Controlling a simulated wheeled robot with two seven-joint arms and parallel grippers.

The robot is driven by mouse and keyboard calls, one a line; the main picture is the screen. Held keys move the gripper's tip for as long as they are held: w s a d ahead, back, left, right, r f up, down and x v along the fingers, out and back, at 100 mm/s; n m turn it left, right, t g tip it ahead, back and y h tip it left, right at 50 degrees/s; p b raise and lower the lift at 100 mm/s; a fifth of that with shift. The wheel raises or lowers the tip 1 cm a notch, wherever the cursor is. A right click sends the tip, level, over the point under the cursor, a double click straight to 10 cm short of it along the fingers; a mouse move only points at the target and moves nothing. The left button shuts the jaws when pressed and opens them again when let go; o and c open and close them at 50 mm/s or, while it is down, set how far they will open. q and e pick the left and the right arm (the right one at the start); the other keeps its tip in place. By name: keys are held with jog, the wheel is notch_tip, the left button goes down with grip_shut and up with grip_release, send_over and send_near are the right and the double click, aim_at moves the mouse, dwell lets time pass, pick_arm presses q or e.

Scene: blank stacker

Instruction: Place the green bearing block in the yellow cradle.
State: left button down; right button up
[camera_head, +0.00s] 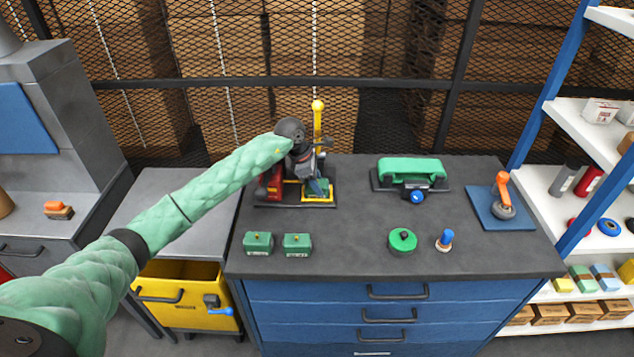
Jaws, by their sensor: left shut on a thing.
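My left gripper (314,180) is over the black-based fixture at the back left of the bench. It is shut on a green bearing block (318,189), mostly hidden by the fingers. The block is at the yellow cradle (318,198), low in the fixture; I cannot tell whether it rests in the cradle or is just above it. My right gripper is out of view.
A yellow post with a ball top (318,120) rises behind the gripper, and a red part (271,184) is left of it. A green-topped device (411,172), a green round part (402,241), a blue-handled stamp (445,240) and an orange-handled tool (503,195) stand to the right.

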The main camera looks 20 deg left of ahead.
pick_arm(q)
jog(key=c, duration=0.8)
grip_release()
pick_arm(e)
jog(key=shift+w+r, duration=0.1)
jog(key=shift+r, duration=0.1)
pick_arm(q)
jog(key=shift+a+r, duration=0.15)
jog(key=shift+r, duration=0.2)
jog(key=shift+a+r+b, duration=0.1)
jog(key=shift+r+b, duration=0.2)
jog(key=shift+r, duration=0.05)
jog(key=shift+s+a+r, duration=0.1)
jog(key=shift+a+r, duration=0.1)
jog(key=shift+r, duration=0.2)
jog(key=shift+b+v, duration=1.85)
jog(key=shift+v, duration=3.05)
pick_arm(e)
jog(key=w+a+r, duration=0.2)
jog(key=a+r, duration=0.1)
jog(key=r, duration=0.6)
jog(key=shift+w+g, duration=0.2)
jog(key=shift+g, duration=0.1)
